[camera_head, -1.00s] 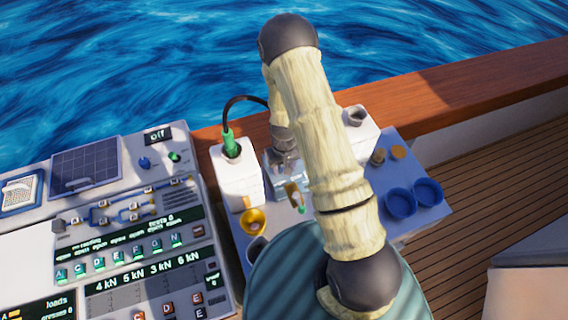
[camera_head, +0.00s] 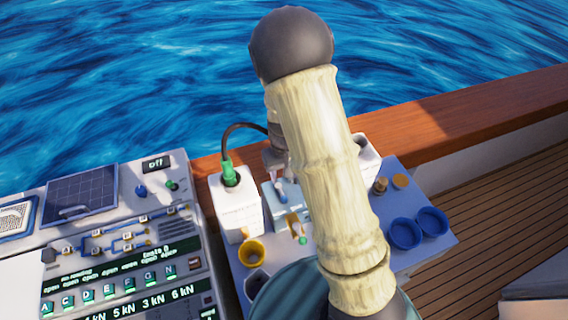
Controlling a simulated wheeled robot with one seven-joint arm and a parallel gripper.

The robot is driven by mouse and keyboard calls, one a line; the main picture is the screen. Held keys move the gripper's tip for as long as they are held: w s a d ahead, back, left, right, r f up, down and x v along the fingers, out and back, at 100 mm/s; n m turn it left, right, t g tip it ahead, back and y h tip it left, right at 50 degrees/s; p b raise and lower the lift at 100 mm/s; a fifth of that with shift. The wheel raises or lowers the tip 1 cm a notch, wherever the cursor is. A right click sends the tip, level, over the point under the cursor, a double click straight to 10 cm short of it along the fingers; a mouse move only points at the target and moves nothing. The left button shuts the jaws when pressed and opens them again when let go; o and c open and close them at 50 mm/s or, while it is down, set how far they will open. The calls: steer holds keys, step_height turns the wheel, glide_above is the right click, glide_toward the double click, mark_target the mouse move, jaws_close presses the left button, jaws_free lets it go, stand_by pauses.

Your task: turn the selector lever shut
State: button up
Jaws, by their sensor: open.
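A small light-blue block (camera_head: 274,203) stands on the blue-grey panel, between two white blocks. On its front is a tan piece with a thin green-tipped lever (camera_head: 302,239) pointing down toward the camera; this looks like the selector lever. Its exact setting cannot be read. My gripper (camera_head: 278,172) is above and behind the light-blue block, partly hidden by my own arm. It is open, with nothing seen between its fingers, and looks apart from the lever.
A white block (camera_head: 238,205) with a green plug (camera_head: 229,172) and black cable stands left. A yellow cup (camera_head: 251,252) is in front, two blue rings (camera_head: 419,229) at right. A switch console (camera_head: 110,245) fills the left. A wooden rail (camera_head: 450,115) runs behind.

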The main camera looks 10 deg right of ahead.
steer(key=shift+r, duration=2.4)
